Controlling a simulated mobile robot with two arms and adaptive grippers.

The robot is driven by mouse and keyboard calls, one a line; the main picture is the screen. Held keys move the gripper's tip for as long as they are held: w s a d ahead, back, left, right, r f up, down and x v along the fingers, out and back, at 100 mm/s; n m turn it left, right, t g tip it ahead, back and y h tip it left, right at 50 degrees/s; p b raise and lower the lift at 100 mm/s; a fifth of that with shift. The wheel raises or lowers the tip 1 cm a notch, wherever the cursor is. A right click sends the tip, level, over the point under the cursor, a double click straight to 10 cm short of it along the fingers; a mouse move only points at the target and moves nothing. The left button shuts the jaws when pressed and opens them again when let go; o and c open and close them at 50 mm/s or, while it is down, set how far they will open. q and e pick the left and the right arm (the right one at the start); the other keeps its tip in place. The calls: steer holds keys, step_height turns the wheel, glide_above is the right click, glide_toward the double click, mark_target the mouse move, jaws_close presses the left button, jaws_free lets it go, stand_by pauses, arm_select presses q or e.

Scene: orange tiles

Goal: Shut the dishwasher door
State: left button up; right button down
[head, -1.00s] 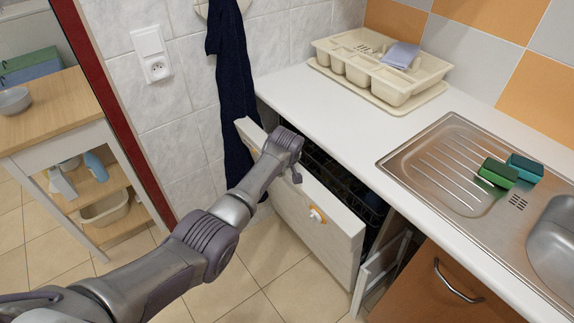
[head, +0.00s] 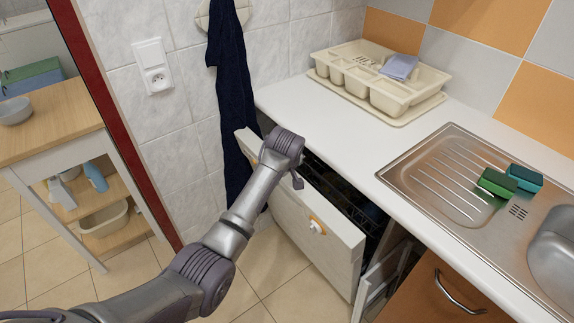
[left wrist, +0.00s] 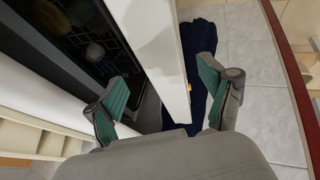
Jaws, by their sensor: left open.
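The dishwasher door (head: 310,240) is a white front panel with a small orange-and-white knob. It stands partly open, tilted out from under the counter, with the dark dishwasher interior and rack (head: 352,205) showing behind it. My left arm reaches over the door's upper edge, and its wrist hides most of the gripper in the head view. In the left wrist view, my left gripper (left wrist: 159,70) is open, its two green-padded fingers apart on either side of the door's edge (left wrist: 172,85). I cannot tell whether either finger touches the door. My right gripper is not in view.
A dark blue towel (head: 232,110) hangs on the wall beside the door. The white counter (head: 330,115) above holds a cream cutlery tray (head: 395,100) and a steel sink (head: 440,185) with sponges. A wooden shelf cart (head: 60,125) stands left. The tiled floor before the door is clear.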

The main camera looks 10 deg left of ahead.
arm_select(q)
steer(key=v, duration=0.5)
steer(key=shift+s+r, duration=0.1)
steer(key=shift+r, duration=0.15)
steer(key=shift+f, duration=0.1)
